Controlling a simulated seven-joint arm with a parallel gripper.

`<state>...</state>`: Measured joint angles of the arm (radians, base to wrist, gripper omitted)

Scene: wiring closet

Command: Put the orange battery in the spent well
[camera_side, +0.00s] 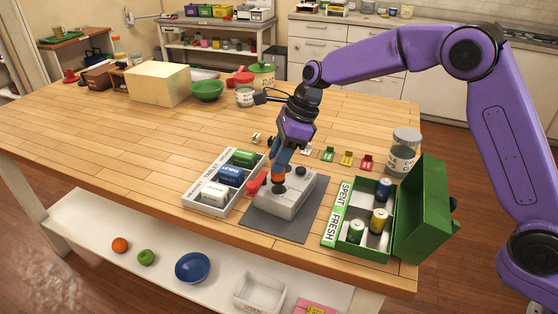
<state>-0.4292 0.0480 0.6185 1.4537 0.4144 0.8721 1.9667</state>
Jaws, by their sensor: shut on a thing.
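My gripper (279,170) points down over the grey device (298,204) and is shut on the orange battery (278,178). The fingers hide the battery's upper part. Its lower end is at the top of the device; I cannot tell whether it sits in an opening there or is just clear of it. The open green box (396,207) stands to the right, with a label reading SPENT beside its far part and FRESH beside its near part. A blue battery (384,188) stands in the far part. A yellow battery (379,221) and a green battery (356,232) stand nearer.
The device rests on a dark mat (283,233). A red lever (256,183) is at its left. A white tray (207,208) of large cells lies left of it. The box's raised lid (424,210) stands at right.

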